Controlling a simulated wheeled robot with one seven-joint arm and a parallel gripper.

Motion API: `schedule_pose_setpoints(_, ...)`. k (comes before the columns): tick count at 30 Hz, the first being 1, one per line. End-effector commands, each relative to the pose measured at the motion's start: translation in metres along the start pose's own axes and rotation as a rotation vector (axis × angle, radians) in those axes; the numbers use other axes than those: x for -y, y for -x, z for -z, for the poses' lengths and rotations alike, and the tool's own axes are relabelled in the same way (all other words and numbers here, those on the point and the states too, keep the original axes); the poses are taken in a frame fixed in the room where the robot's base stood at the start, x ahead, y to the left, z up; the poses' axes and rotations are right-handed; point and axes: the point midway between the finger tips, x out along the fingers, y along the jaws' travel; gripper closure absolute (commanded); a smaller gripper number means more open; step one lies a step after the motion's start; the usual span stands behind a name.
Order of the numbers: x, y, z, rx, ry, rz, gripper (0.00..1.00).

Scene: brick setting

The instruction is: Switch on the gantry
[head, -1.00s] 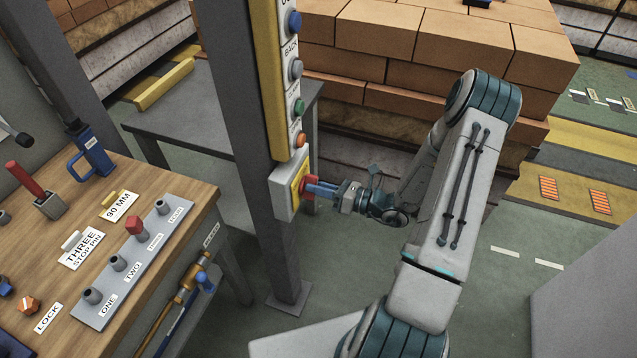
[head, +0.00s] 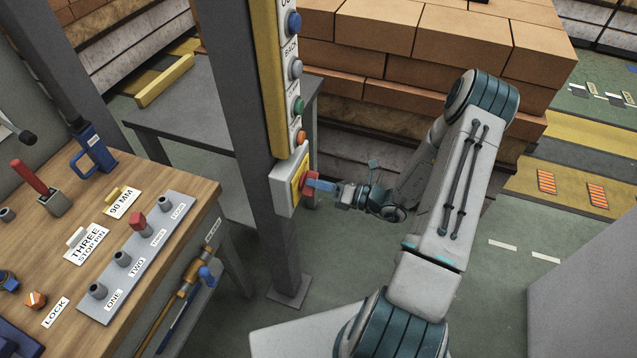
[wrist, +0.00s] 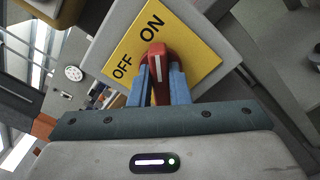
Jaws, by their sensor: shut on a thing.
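A red rotary switch handle (wrist: 158,72) with a white line stands on a yellow plate (wrist: 190,62) marked OFF and ON. The plate is on a light grey box (head: 284,192) fixed to a grey post. In the wrist view the plate looks tilted, with ON at the top and OFF to its left. The handle's upper end lies just below ON; its exact setting is hard to tell. My gripper (wrist: 158,86) has its blue fingers on both sides of the handle and is shut on it. In the head view my gripper (head: 318,186) reaches the box from the right.
A yellow button panel (head: 268,70) with several coloured buttons sits on the post above the box. A wooden bench (head: 180,170) with switches and labels stands at the left. Brick stacks (head: 420,50) fill the back. Green floor lies open to the right.

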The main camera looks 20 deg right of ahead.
Motion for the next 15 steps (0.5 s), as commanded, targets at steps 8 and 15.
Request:
schedule_pose_setpoints(8,0.0003,0.0005,0.0011,-0.002,-0.003,0.002,0.62)
schedule_pose_setpoints(15,0.0005,0.0023,0.0007,-0.001,0.0,0.001,0.62)
